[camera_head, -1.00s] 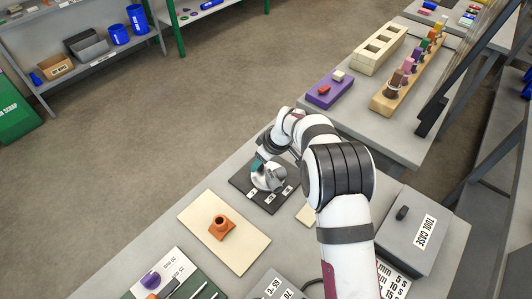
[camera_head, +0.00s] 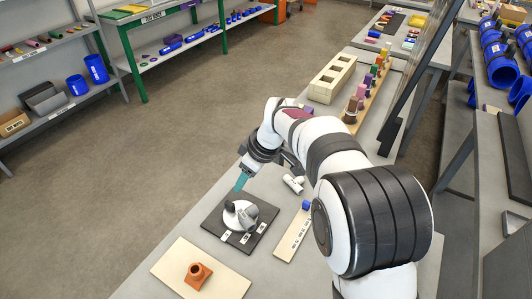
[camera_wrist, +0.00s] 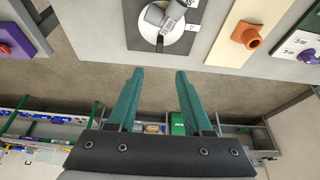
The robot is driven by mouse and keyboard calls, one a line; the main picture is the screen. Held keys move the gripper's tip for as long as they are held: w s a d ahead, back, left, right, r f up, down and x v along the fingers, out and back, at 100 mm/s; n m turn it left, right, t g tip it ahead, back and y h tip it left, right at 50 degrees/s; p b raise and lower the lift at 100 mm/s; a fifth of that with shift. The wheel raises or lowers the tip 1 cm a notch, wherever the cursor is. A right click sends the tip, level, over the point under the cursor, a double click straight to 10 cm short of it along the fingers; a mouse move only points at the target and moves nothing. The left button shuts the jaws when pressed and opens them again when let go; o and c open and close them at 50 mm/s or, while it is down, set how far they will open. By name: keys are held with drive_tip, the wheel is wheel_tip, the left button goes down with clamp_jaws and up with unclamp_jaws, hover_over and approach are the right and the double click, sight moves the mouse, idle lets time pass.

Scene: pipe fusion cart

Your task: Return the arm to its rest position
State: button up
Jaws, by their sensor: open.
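My gripper (camera_head: 241,181) is raised over the workbench, just above and behind a dark square board (camera_head: 213,222). Its teal fingers also show in the wrist view (camera_wrist: 160,75), spread apart with nothing between them. On the board is a white round plate (camera_head: 230,219) with grey pipe-like pieces (camera_head: 240,214) on it. In the wrist view the plate (camera_wrist: 178,45) lies beyond the fingertips, apart from them. My white arm reaches across the bench from the lower right.
A cream board with an orange fitting (camera_head: 198,275) lies at the front. A pale labelled strip (camera_head: 294,235) and a white fitting (camera_head: 293,184) lie right of the dark board. Cream and wooden racks (camera_head: 332,80) stand farther back. Open floor (camera_head: 110,185) lies left.

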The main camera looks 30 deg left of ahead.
drive_tip(key=s+d+r+m, duration=0.2)
drive_tip(key=d+m, duration=0.2)
drive_tip(key=d, duration=0.4)
drive_tip(key=s+d+r+m+h, duration=0.1)
drive_tip(key=s+d+r+m, duration=0.2)
drive_tip(key=d, duration=0.5)
drive_tip(key=s+d+r+m, duration=0.1)
drive_tip(key=d+r+m, duration=0.1)
drive_tip(key=d+m, duration=0.45)
drive_tip(key=s+d+f+m+h, duration=0.1)
drive_tip(key=s+d+f+m, duration=0.1)
drive_tip(key=s+d+m, duration=0.8)
drive_tip(key=s+d, duration=0.3)
drive_tip(key=s, duration=0.3)
drive_tip(key=shift+f+h, duration=0.3)
drive_tip(key=shift+f, duration=0.1)
